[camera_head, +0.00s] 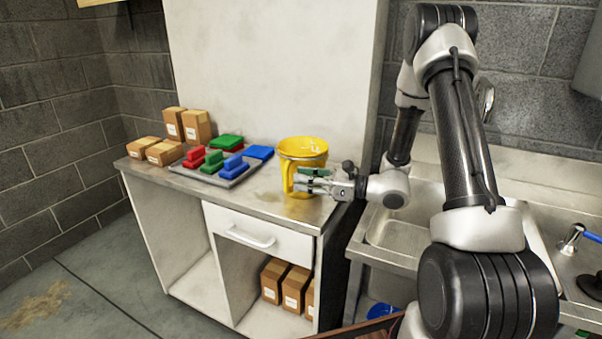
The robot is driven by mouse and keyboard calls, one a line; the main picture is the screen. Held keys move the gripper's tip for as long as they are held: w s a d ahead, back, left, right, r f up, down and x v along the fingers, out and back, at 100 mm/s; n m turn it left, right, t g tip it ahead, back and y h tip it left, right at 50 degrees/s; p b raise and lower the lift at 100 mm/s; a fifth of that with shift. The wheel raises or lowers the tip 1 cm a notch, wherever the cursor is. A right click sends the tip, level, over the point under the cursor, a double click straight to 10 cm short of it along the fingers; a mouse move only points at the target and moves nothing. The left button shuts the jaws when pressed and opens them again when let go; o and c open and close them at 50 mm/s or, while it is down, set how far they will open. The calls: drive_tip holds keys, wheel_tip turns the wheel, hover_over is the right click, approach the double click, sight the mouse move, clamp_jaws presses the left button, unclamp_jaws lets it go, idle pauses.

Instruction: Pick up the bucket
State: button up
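The yellow bucket (302,147) stands upright on the grey countertop, near its right end. A light band, perhaps a wire handle, runs just below its rim. My gripper (303,183) reaches in from the right, low in front of the bucket, with its fingers pointing left. The fingers overlap the bucket's lower front and end near a yellow upright part at its left. A green patch shows beside the fingers. I cannot tell whether the fingers touch or grasp the bucket, or how far apart they are.
A grey tray (232,180) with red, green and blue pads lies left of the bucket. Several cardboard boxes (197,126) stand at the counter's left end. More boxes (283,283) sit on the lower shelf. A metal sink (392,228) is at the right, beneath my arm.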

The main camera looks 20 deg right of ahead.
sight(287, 191)
drive_tip(key=x, duration=0.5)
drive_tip(key=shift+w+a, duration=0.1)
drive_tip(key=shift+a, duration=0.1)
clamp_jaws()
drive_tip(key=shift+r, duration=0.1)
wheel_tip(287, 191, up, 10)
drive_tip(key=shift+f, duration=0.1)
idle(0.3)
